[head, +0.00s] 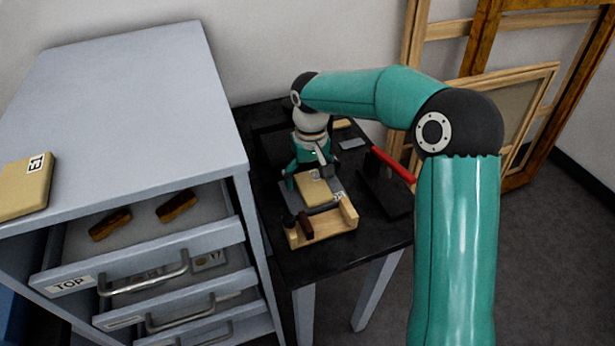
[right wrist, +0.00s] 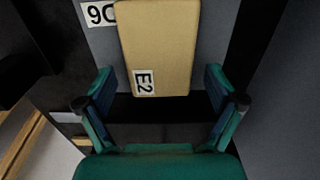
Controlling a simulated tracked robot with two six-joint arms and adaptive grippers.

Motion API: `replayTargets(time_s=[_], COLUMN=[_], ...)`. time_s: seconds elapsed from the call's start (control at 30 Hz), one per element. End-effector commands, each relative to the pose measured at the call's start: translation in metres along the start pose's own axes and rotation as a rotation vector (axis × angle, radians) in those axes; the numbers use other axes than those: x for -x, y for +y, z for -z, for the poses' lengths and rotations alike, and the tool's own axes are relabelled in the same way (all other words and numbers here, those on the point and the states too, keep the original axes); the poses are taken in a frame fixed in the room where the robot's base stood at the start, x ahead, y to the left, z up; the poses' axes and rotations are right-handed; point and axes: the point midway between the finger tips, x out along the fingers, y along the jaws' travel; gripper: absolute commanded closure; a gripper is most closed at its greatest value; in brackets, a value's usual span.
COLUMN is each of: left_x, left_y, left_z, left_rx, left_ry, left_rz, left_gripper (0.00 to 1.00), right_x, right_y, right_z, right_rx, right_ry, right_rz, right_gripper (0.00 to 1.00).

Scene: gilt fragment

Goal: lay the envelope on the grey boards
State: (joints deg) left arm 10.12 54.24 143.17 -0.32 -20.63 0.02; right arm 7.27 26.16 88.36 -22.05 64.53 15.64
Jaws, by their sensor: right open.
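A tan envelope (head: 312,192) marked E2 lies on the grey boards (head: 326,207) on the black table. In the right wrist view the envelope (right wrist: 160,45) reaches slightly past the boards' near edge, and the boards (right wrist: 212,40) show at both sides of it. My right gripper (head: 308,172) is open and empty at the envelope's far end in the head view, with its fingers to either side. I cannot tell whether they touch it. Another tan envelope (head: 22,190), marked E1, lies on the grey cabinet top at the left. My left gripper is out of view.
The grey cabinet (head: 130,95) stands beside the table, its TOP drawer (head: 140,255) open with two brown pieces inside. A wooden rack (head: 322,228) is at the table's near edge. A red-handled tool (head: 393,164) is at the right; wooden frames (head: 540,100) lean behind.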

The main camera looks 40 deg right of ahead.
Motion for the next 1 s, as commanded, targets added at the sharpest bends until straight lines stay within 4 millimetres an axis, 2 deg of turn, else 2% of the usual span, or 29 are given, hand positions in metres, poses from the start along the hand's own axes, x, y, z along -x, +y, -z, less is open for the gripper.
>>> replayTargets(time_s=[0.17,0.27,0.7,0.83,1.0], left_x=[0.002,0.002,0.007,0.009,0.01], left_y=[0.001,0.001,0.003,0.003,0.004], left_z=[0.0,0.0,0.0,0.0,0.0], left_rx=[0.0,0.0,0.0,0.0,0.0], left_ry=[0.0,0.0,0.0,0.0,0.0], left_rz=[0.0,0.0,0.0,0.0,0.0], left_gripper=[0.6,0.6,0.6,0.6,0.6], right_x=[0.004,0.013,0.097,0.114,0.122], right_y=[0.0,-0.001,-0.001,-0.001,-0.001], right_z=[0.0,0.001,0.001,0.001,0.001], right_rx=[0.0,0.001,0.001,0.001,0.001], right_ry=[0.001,0.003,0.004,0.003,0.001], right_rz=[0.0,0.0,0.001,0.0,0.0], right_gripper=[0.07,0.07,0.07,0.07,0.07])
